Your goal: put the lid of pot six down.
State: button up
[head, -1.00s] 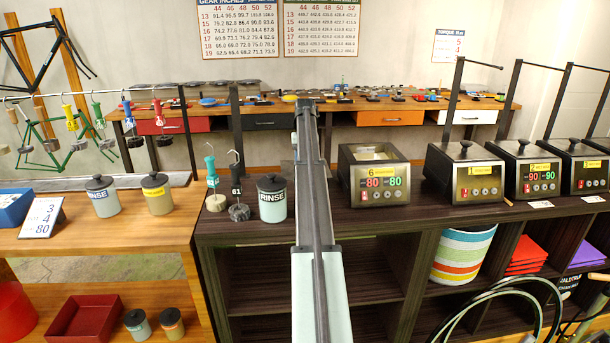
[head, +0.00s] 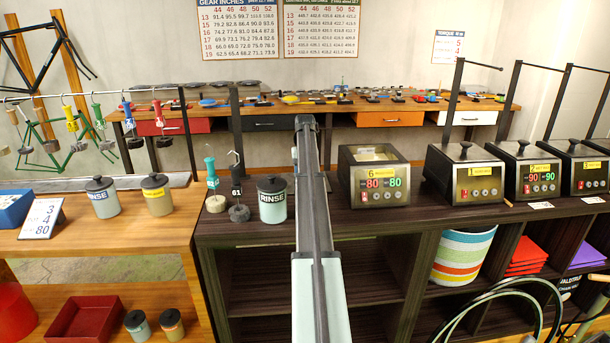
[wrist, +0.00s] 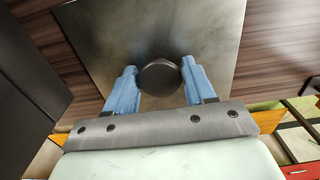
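Pot six (head: 376,185), a dark box with a steel front and a yellow "6" label, stands open-topped on the dark counter, its pale inside showing. In the wrist view, the pot's lid (wrist: 100,35) is a square grey metal plate with a round dark knob (wrist: 160,75). My gripper (wrist: 160,74) has its blue fingers against both sides of the knob. In the head view my arm hides the gripper and lid. I cannot tell whether the lid hangs above the counter or touches it.
A rinse jar (head: 271,200) and hooked tools stand left of my arm on the dark counter (head: 430,212). Pot one (head: 466,174) and other lidded pots stand to the right. A dark block (wrist: 25,100) fills the wrist view's left side.

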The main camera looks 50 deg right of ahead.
jog(key=o, duration=0.3)
notch_tip(320, 180, up, 12)
jog(key=shift+r, duration=0.15)
dwell(0.6)
